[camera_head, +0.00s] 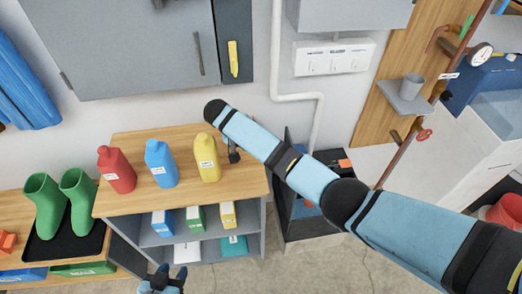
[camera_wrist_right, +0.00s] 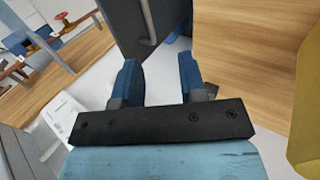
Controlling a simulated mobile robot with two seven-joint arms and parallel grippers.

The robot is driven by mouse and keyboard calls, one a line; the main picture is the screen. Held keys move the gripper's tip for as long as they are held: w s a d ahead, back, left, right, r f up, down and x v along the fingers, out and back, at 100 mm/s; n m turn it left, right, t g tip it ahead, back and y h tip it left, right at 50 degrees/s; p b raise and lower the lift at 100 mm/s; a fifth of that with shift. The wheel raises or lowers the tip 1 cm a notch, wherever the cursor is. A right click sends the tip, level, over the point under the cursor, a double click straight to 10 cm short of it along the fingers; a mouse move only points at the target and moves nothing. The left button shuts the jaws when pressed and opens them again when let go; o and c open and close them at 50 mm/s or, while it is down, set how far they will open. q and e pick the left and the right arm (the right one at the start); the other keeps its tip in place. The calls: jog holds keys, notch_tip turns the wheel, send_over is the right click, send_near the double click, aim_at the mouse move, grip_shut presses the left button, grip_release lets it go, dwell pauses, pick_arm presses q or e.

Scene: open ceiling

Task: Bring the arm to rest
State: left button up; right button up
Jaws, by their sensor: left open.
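My right arm (camera_head: 310,178) reaches across the head view from the lower right to above the wooden shelf top. In the right wrist view, my right gripper (camera_wrist_right: 160,78) has its two blue fingers apart with nothing between them. A yellow bottle (camera_head: 207,160) stands on the shelf top beside the end of this arm; a yellow surface, apparently the same bottle, fills the right edge of the right wrist view (camera_wrist_right: 308,120). My left gripper (camera_head: 163,279) shows at the bottom edge of the head view, open and in front of the shelf.
A red bottle (camera_head: 117,170) and a blue bottle (camera_head: 161,164) stand on the wooden shelf top (camera_head: 140,202). Small boxes sit on the shelves below. Green boots (camera_head: 46,205) stand on a black tray at left. A grey cabinet (camera_head: 130,45) hangs above. Floor shows at lower centre.

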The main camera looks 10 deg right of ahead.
jog(key=shift+v, duration=0.85)
